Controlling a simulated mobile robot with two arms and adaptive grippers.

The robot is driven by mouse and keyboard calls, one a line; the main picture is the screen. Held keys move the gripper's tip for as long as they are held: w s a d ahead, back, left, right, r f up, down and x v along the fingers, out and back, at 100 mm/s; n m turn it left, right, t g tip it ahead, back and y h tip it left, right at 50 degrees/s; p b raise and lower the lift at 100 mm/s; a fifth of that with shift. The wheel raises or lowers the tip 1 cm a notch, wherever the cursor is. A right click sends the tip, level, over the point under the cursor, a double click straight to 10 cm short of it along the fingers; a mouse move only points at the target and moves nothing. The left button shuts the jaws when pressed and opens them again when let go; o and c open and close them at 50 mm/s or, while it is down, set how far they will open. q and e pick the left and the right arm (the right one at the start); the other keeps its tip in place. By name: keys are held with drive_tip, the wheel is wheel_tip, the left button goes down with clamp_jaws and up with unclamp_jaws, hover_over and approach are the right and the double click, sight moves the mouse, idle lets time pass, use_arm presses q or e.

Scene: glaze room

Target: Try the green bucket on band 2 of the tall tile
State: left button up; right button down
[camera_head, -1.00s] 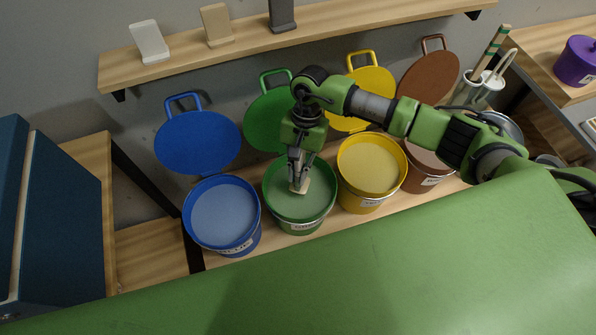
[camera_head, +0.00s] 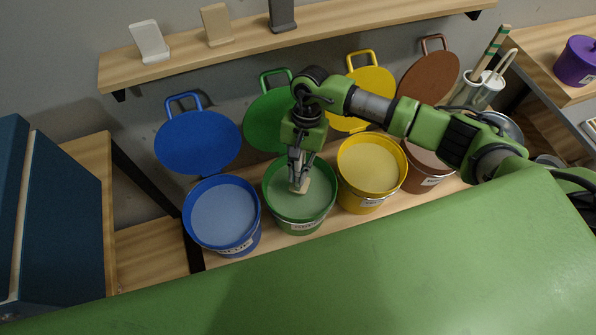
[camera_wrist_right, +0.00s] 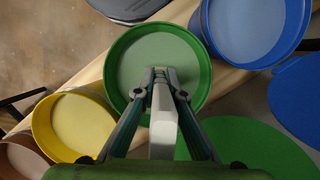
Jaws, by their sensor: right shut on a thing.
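The green bucket (camera_head: 284,222) stands open between the blue and yellow buckets, filled with pale green glaze. My right gripper (camera_head: 298,180) points down over it, shut on a pale tile (camera_head: 301,187). In the right wrist view the two fingers (camera_wrist_right: 162,85) close on the tile (camera_wrist_right: 163,128), and the green bucket (camera_wrist_right: 203,62) lies beyond them. The tile's lower end is over or at the glaze; I cannot tell whether it touches or how deep it is. The tile's bands cannot be made out. My left gripper is not in view.
The blue bucket (camera_head: 240,243), yellow bucket (camera_head: 358,203) and brown bucket (camera_head: 424,182) stand open in the same row. Their lids hang behind. A wall shelf (camera_head: 180,57) above holds a few tiles on stands. A cup of tools (camera_head: 484,93) stands at the right.

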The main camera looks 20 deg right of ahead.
drive_tip(key=shift+r, duration=0.15)
drive_tip(key=shift+r+p, duration=1.1)
drive_tip(key=shift+r, duration=1.85)
drive_tip(key=s+r+p, duration=0.3)
drive_tip(key=s, duration=1.7)
drive_tip(key=shift+d, duration=0.35)
